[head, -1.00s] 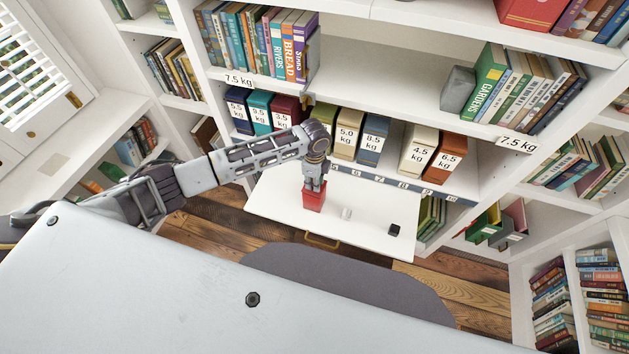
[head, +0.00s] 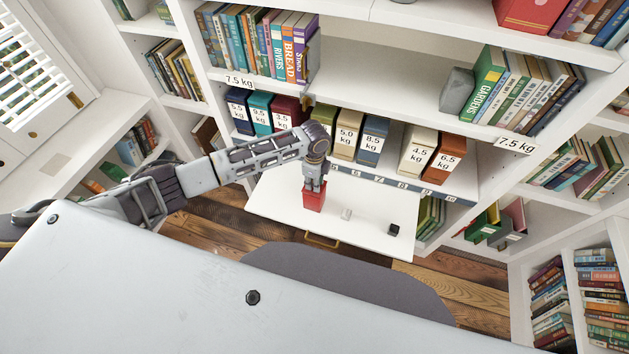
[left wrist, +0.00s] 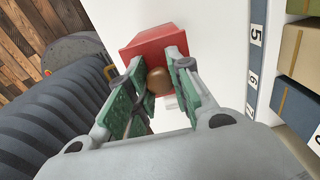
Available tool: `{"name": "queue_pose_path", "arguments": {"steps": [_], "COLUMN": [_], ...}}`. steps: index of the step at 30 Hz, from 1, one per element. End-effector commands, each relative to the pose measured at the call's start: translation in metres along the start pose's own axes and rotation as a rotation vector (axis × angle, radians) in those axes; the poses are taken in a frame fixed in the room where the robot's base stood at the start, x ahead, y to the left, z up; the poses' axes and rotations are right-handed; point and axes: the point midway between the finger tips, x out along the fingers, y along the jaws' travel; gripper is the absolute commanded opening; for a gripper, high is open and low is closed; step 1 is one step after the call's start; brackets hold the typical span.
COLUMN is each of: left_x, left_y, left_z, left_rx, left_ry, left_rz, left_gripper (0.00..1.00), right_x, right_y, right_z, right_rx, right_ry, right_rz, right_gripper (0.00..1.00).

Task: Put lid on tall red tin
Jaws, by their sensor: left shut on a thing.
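The tall red tin (head: 314,201) stands on the white pull-out shelf (head: 275,205), below my left gripper (head: 315,186). In the left wrist view, a red square top (left wrist: 148,48) shows between and beyond the fingers. A round brown knob (left wrist: 158,82), seemingly the lid's, sits between the green-padded fingertips of my left gripper (left wrist: 155,80), which is shut on it. The lid's edge and any seam with the tin are hidden, so I cannot tell whether the lid is seated or just above. My right gripper is not in view.
A small white block (head: 347,214) and a small black block (head: 394,230) lie right of the tin. Behind stand weight-labelled box files (head: 373,140) under a bookshelf. A drawer handle (head: 321,241) marks the front edge.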

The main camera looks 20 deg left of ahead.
Motion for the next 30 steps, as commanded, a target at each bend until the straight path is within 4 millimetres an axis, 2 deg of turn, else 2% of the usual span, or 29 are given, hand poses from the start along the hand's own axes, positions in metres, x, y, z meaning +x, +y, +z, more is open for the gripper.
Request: {"name": "queue_pose_path", "arguments": {"steps": [6,13,14,19,26,30], "left_x": [0.000,0.000,0.000,0.000,0.000,0.000], "left_y": [0.000,0.000,0.000,0.000,0.000,0.000], "left_z": [0.000,0.000,0.000,0.000,0.000,0.000], "left_rx": [0.000,0.000,0.000,0.000,0.000,0.000], "left_ry": [0.000,0.001,0.001,0.000,0.000,0.000], "left_rz": [-0.001,-0.001,-0.001,-0.001,0.000,0.000], "left_gripper": [0.00,0.00,0.24,0.46,0.46,0.63], "right_x": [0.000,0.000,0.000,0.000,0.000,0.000], "right_y": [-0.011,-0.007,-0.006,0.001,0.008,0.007], "right_z": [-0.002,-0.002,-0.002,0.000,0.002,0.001], "right_rx": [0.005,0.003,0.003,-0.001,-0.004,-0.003], "right_ry": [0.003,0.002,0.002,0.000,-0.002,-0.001], "right_rz": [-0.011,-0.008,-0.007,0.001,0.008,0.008], "right_gripper": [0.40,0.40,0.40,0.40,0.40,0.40]}}
